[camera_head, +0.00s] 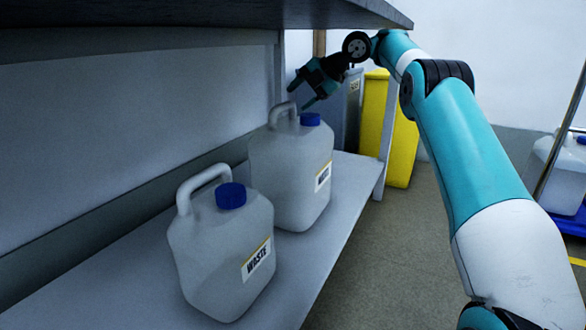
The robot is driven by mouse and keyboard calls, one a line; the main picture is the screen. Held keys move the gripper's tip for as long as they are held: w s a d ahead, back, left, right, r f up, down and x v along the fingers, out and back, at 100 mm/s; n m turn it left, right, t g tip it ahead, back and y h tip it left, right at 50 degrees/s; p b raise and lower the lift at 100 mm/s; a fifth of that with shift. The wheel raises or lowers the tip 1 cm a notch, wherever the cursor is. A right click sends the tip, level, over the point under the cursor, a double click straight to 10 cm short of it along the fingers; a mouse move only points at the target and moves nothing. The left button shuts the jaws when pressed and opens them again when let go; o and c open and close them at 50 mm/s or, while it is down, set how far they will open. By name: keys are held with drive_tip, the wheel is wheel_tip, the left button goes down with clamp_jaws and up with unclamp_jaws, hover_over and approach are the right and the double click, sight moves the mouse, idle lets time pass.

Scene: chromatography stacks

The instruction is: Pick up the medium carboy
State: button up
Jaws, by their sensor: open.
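Two whitish carboys with blue caps and WASTE labels stand upright on a low grey shelf. The taller one (290,175) is farther back, with its looped handle (284,114) beside the cap. The smaller-looking one (222,250) is nearer, with its handle at upper left. Another carboy (556,176) stands at the right edge, partly cut off. Which one is the medium carboy I cannot tell for sure. My gripper (299,96) is open and empty, just above the taller carboy's handle and cap. Whether a fingertip touches it is unclear.
A dark counter (200,14) overhangs the shelf (325,240) from above. A yellow bin (402,140) and a grey bin (352,112) stand behind the shelf's far end. The carboy at right is on a blue cart (574,222). Open floor lies between.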

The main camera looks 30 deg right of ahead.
sight(286, 104)
drive_tip(key=b+x, duration=0.1)
drive_tip(key=x, duration=0.5)
drive_tip(key=shift+a+r, duration=0.15)
drive_tip(key=shift+r, duration=0.2)
clamp_jaws()
